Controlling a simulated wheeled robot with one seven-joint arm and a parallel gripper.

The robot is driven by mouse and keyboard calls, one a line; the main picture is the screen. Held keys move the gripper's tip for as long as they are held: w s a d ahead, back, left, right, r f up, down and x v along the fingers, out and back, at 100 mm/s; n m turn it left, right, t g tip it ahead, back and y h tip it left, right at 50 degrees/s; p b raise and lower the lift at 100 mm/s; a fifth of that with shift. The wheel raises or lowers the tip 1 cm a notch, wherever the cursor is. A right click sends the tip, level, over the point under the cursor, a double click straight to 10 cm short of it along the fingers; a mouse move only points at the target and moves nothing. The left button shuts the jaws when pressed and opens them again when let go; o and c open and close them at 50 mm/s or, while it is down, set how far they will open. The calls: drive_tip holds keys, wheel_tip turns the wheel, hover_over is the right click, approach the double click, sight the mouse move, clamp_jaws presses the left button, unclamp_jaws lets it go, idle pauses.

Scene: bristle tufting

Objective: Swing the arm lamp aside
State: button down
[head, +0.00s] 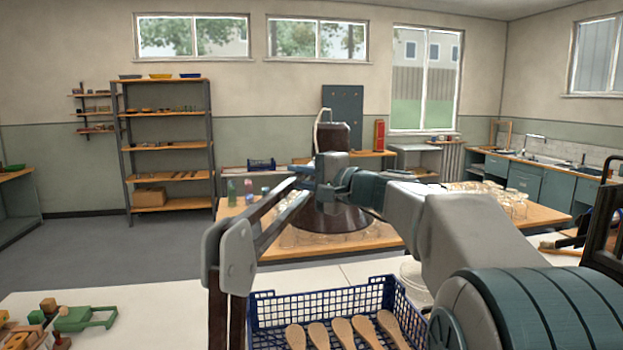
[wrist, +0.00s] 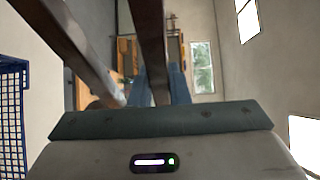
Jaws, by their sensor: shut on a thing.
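The arm lamp stands in the middle of the head view. Its two dark brown arm bars (head: 278,222) rise from a grey joint on the left toward its dark brown shade (head: 333,219). My gripper (head: 312,174) is at the upper end of these bars, in front of the shade. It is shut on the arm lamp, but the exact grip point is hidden. In the wrist view the teal fingers (wrist: 167,88) lie partly behind a brown lamp bar (wrist: 151,45); a second bar crosses at the left.
A blue mesh basket (head: 263,309) with several wooden spoon-shaped pieces (head: 343,332) stands below my arm on the white table (head: 190,303). A green toy piece (head: 83,319) and small blocks lie at bottom left. A wooden table (head: 540,214) with glass jars is behind the lamp.

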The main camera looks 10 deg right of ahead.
drive_tip(key=w+a+n+g+y, duration=0.2)
drive_tip(key=a+n+g+y, duration=0.1)
drive_tip(key=a, duration=0.8)
drive_tip(key=w+a+n+g+y+p, duration=0.1)
drive_tip(key=a+g, duration=0.4)
drive_tip(key=a, duration=0.6)
drive_tip(key=shift+w+a+n+y, duration=0.3)
drive_tip(key=shift+w+n+y, duration=0.25)
drive_tip(key=shift+n+y, duration=0.55)
drive_tip(key=c, duration=1.4)
unclamp_jaws()
drive_tip(key=shift+d, duration=0.1)
drive_tip(key=b+v, duration=0.1)
drive_tip(key=v, duration=0.3)
drive_tip(key=b+v, duration=0.1)
drive_tip(key=v, duration=0.4)
drive_tip(key=b+v, duration=0.1)
drive_tip(key=v, duration=0.3)
drive_tip(key=shift+d+r, duration=0.35)
